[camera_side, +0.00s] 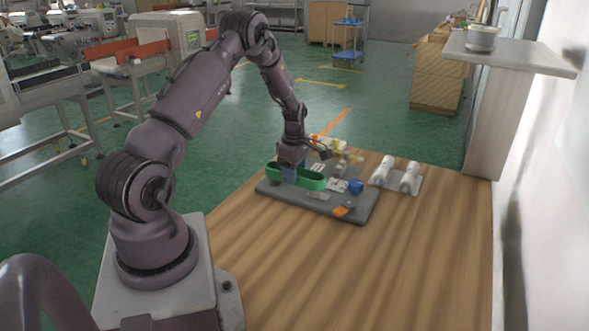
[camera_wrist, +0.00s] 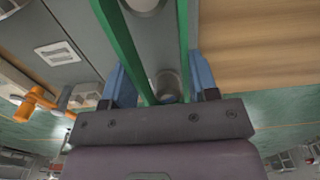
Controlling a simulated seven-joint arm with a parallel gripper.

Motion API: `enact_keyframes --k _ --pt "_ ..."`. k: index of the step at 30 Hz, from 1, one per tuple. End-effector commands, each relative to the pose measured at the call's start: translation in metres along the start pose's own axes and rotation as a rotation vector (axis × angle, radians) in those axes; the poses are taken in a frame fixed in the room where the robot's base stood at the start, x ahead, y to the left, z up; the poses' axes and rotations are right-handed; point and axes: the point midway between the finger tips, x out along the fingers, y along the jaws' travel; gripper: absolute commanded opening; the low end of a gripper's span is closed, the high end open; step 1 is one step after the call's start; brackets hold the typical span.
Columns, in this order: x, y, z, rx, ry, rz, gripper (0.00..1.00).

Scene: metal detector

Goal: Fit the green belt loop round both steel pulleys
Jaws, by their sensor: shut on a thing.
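The green belt loop (camera_side: 312,182) is a long oval at the left part of the grey board (camera_side: 330,205). My gripper (camera_side: 289,174) points down over the belt, its blue fingers shut on it. In the wrist view the two green belt strands (camera_wrist: 122,42) run between the blue fingers of my gripper (camera_wrist: 157,68). Two round steel pulleys show between the strands, one near the top edge (camera_wrist: 143,5) and one close to the fingers (camera_wrist: 167,82). I cannot tell whether the belt sits down around them or above them. In the side view the belt and gripper hide the pulleys.
A blue part (camera_side: 355,187) and an orange part (camera_side: 341,211) sit on the board's right side. White rounded parts (camera_side: 409,177) lie on a pale plate to the right. Small yellow and white parts stand behind the board. The wooden table (camera_side: 350,275) is clear in front.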

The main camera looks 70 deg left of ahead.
Motion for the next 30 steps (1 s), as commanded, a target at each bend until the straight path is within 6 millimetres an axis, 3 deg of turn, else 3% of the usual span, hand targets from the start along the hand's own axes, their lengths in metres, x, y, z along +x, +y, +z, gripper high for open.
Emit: enact_keyframes --k 30 --pt "0.027 0.000 0.000 0.001 0.001 0.002 0.35"
